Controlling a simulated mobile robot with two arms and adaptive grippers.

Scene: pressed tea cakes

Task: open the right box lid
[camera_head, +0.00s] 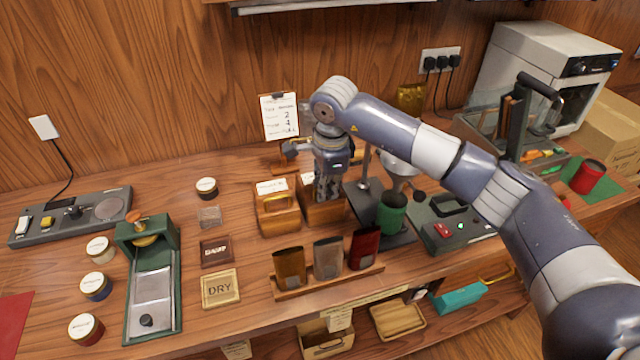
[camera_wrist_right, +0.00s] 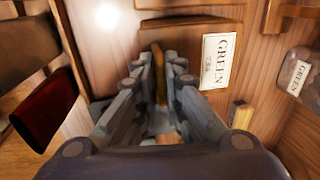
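The right box (camera_head: 322,207) is a wooden box behind the row of tea pouches. Much of its top is hidden under my right gripper (camera_head: 327,192), which points straight down at it. In the right wrist view its lid carries a white GREEN label (camera_wrist_right: 217,60) and a brass handle (camera_wrist_right: 159,75). The handle lies between the fingertips of my right gripper (camera_wrist_right: 160,92), with hardly any gap; whether they press on it I cannot tell. The lid looks shut. My left gripper is not in view.
A similar handled box (camera_head: 277,216) stands close on the left. A rack of pouches (camera_head: 328,280) is in front. A green cylinder (camera_head: 391,213) on a dark stand and a green scale-like device (camera_head: 455,228) are on the right. A clipboard (camera_head: 279,117) stands behind.

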